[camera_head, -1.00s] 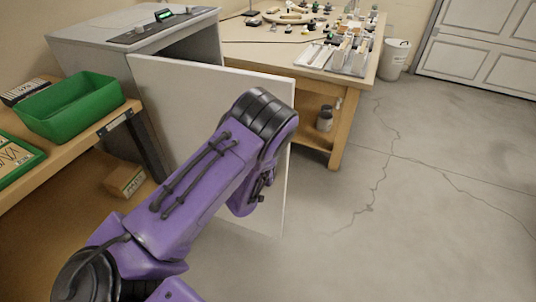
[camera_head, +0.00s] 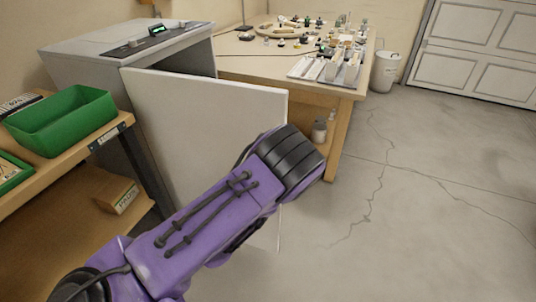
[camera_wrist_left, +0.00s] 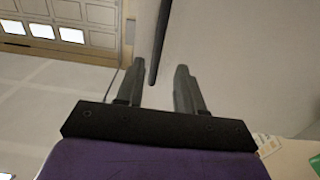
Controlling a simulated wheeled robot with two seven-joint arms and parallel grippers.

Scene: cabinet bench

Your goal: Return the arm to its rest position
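My left arm comes in from the lower left in the head view and crosses in front of the open white cabinet door (camera_head: 205,120). Its gripper is hidden behind the arm there. In the left wrist view the left gripper (camera_wrist_left: 158,82) shows two dark fingers spread apart, with no object clearly held. A thin dark bar (camera_wrist_left: 160,40) reaches down toward the gap between them; I cannot tell its depth or whether it touches. The grey cabinet (camera_head: 125,48) stands behind the door. My right gripper is in neither view.
A wooden shelf (camera_head: 75,165) with a green bin (camera_head: 62,120) and a cardboard box (camera_head: 117,194) is at left. A workbench (camera_head: 345,92) with small parts stands behind the door. A white bucket (camera_head: 386,72) is beyond it. The concrete floor (camera_head: 430,200) at right is clear.

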